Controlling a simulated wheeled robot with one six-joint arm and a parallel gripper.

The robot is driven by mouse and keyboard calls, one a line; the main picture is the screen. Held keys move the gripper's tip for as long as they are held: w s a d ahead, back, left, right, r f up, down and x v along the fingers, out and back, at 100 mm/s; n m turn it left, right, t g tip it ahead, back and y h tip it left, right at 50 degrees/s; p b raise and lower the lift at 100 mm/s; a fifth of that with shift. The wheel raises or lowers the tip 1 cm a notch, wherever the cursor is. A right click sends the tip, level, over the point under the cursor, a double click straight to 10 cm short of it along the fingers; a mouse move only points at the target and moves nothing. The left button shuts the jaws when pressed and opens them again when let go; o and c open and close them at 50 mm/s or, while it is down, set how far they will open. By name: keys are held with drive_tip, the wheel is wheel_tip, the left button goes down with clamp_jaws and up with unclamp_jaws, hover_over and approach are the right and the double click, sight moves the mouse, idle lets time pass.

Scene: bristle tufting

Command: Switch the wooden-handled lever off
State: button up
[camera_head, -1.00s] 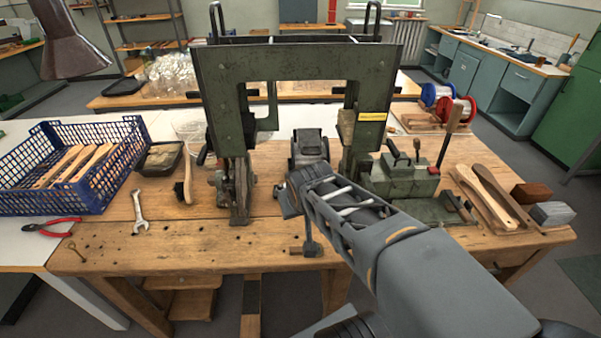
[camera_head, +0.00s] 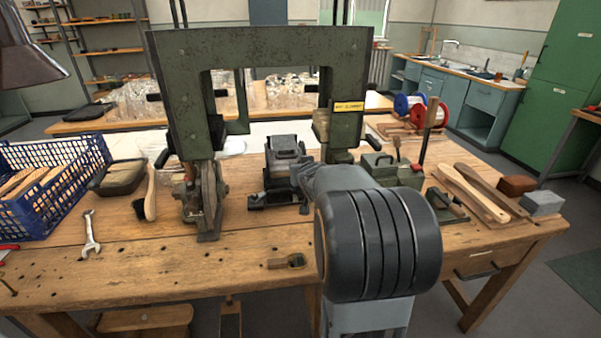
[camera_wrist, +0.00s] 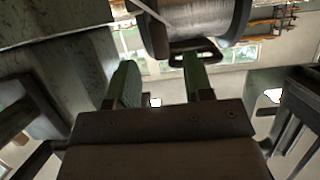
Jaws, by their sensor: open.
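The wooden-handled lever (camera_head: 431,112) stands nearly upright at the right of the bench, behind the green metal box (camera_head: 388,170). Its wooden grip is on top of a thin stem; the foot is hidden by the box. My arm reaches in from the front, and its dark wrist hides part of the bench. My gripper is in front of the green press frame's opening, left of the lever and apart from it. In the wrist view my gripper (camera_wrist: 160,82) is open, with two green-sided fingers apart and nothing between them. I cannot make out the lever in the wrist view.
The green press frame (camera_head: 262,49) stands over the bench. A dark-rimmed wire spool (camera_wrist: 200,28) is just beyond my fingers in the wrist view. Wooden brush handles (camera_head: 468,192) and blocks (camera_head: 541,203) lie right; a blue crate (camera_head: 55,180) and wrench (camera_head: 90,235) are left. The bench front is mostly clear.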

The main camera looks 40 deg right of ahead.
drive_tip(key=shift+b+x, duration=0.35)
drive_tip(key=shift+x, duration=2.45)
clamp_jaws()
